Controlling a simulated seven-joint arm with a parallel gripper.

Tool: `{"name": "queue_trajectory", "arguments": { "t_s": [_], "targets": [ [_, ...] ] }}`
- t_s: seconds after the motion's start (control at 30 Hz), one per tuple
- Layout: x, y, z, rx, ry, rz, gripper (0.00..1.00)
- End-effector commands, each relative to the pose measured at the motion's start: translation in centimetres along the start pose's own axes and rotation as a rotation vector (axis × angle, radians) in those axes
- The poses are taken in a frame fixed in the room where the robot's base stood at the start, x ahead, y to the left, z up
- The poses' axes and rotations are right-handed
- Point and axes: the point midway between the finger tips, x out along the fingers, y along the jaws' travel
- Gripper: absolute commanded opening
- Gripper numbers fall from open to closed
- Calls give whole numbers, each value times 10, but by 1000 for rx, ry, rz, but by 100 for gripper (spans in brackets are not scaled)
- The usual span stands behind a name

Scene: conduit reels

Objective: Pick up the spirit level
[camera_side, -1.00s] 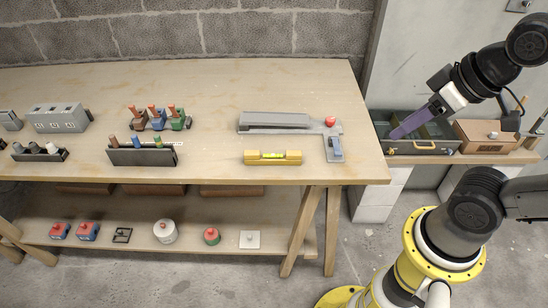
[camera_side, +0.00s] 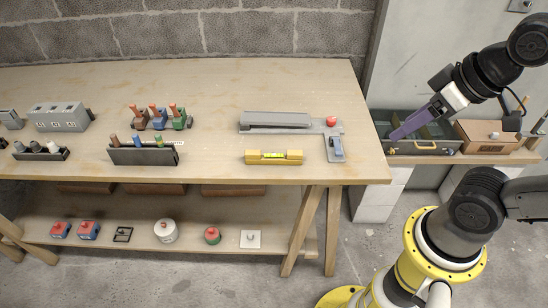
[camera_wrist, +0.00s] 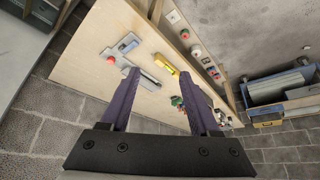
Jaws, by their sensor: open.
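The yellow spirit level (camera_side: 273,157) lies flat near the front edge of the workbench, toward its right end. It also shows in the wrist view (camera_wrist: 165,64), beyond and between my fingertips. My gripper (camera_side: 394,135) has purple fingers and is at the right, well apart from the level, appearing in front of or over the green toolbox (camera_side: 425,151). In the wrist view my gripper (camera_wrist: 160,76) has its two fingers spread with nothing between them.
A grey bending tool (camera_side: 277,120) with a red knob (camera_side: 331,121) lies just behind the level. A dark rack (camera_side: 143,157) and coloured clamps (camera_side: 160,121) stand farther left. The bench left of the level has free room.

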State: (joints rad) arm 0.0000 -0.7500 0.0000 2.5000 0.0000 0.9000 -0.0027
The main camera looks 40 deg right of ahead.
Motion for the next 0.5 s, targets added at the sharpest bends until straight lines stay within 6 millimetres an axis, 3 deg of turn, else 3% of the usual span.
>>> {"name": "queue_trajectory", "arguments": {
  "t_s": [0.17,0.33,0.5],
  "targets": [
    [-7,0,-8,-98,16,1,62],
    [-21,-1,-57,-260,25,1,62],
    [-10,-5,-114,-415,-27,-15,62]
  ]
}}
